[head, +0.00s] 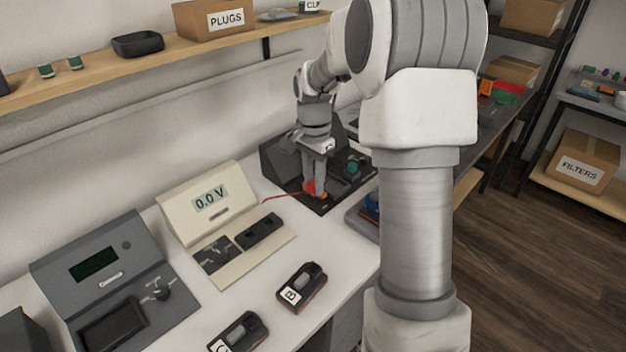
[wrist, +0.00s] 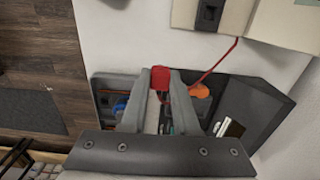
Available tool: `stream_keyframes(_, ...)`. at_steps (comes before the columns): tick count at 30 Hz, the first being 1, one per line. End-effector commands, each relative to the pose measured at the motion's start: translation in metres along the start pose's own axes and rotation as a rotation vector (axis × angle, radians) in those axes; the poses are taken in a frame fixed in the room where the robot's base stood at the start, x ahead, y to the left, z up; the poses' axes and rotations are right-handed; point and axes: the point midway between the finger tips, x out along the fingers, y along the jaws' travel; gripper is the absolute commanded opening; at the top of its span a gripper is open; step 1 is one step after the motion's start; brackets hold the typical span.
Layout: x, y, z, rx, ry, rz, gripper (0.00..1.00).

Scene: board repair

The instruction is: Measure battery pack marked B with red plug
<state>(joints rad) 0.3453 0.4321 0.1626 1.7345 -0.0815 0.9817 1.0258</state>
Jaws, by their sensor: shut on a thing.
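My gripper (head: 316,187) is over the dark device at the back of the bench. In the wrist view my gripper (wrist: 160,82) is shut on the red plug (wrist: 160,77), which shows as a red block between the fingertips. The red plug (head: 310,186) also shows in the head view, with a red cable running left to the cream meter (head: 175,195). The meter display reads 0.0 V. The battery pack marked B (head: 302,288) lies on the white bench in front of the meter, apart from the gripper.
The dark device (head: 270,160) stands under my gripper. A grey instrument (head: 100,262) with a blank display stands at the left. Another labelled pack (head: 238,334) lies at the front edge, its letter cut off. A PLUGS box (head: 215,17) is on the shelf. Bench space between meter and pack B is clear.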

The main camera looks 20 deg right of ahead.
Motion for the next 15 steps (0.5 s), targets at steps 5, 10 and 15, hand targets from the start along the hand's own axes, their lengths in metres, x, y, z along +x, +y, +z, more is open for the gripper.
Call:
stream_keyframes(5, 0.001, 0.01, 0.011, -0.001, 0.001, -0.001, 0.0)
stream_keyframes(10, 0.0, 0.019, 0.021, -0.001, 0.002, -0.001, 0.0)
stream_keyframes(15, 0.001, 0.029, 0.031, 0.0, 0.001, 0.0, 0.0)
